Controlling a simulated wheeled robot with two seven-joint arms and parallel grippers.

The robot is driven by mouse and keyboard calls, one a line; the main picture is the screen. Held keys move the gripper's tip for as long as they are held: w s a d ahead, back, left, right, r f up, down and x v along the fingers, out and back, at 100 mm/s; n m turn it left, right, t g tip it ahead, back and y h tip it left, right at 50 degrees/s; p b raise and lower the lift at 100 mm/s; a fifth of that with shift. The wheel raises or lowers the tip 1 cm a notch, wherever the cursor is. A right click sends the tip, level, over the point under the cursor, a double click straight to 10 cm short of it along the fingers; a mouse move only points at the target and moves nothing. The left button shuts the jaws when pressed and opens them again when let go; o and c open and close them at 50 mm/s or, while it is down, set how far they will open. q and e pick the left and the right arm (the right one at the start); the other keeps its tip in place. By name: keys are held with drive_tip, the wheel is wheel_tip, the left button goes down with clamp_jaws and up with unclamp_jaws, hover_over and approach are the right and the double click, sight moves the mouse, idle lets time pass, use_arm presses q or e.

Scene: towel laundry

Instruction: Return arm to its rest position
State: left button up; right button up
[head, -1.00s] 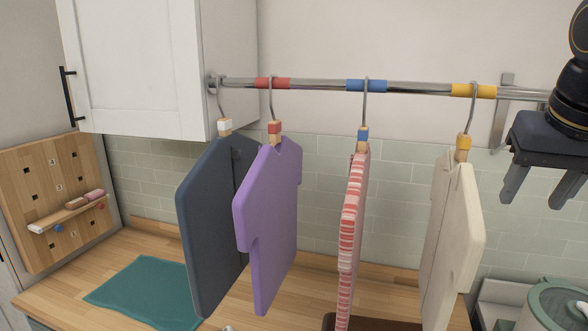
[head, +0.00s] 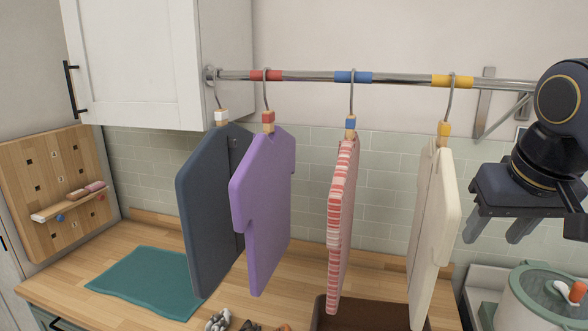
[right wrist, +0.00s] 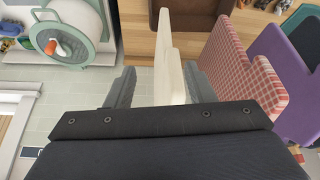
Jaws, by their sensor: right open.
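My right gripper (head: 497,230) is at the right side of the head view, open and empty, with its two fingers pointing down. It is to the right of the cream garment (head: 433,235) and apart from it. In the right wrist view the open fingers (right wrist: 160,85) frame the cream garment (right wrist: 170,65), which hangs beyond them. A purple garment (head: 262,210), a dark blue one (head: 208,215) and a red-and-white patterned one (head: 342,220) also hang on hooks from the rail (head: 310,76). My left gripper is not in view.
A white cabinet (head: 135,65) is at upper left, beside a wooden pegboard (head: 50,180). A teal cloth (head: 150,285) lies on the wooden counter (head: 110,250). A brown tray (head: 375,318) is below the garments. A lidded pale container (head: 530,300) stands below my right gripper.

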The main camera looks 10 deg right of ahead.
drive_tip(key=s+a+f+y+b, duration=0.1)
drive_tip(key=s+a+f, duration=0.2)
drive_tip(key=f, duration=0.7)
drive_tip(key=s+a+f+n+y+b, duration=0.1)
drive_tip(key=s+a+f+y, duration=0.1)
drive_tip(key=a+f, duration=0.4)
drive_tip(key=s+a+f+t+y+b, duration=0.1)
drive_tip(key=a+f, duration=0.4)
drive_tip(key=f, duration=1.1)
drive_tip(key=s+y, duration=0.1)
drive_tip(key=s, duration=0.1)
drive_tip(key=shift+s+a+n, duration=0.15)
drive_tip(key=shift+s+n, duration=0.15)
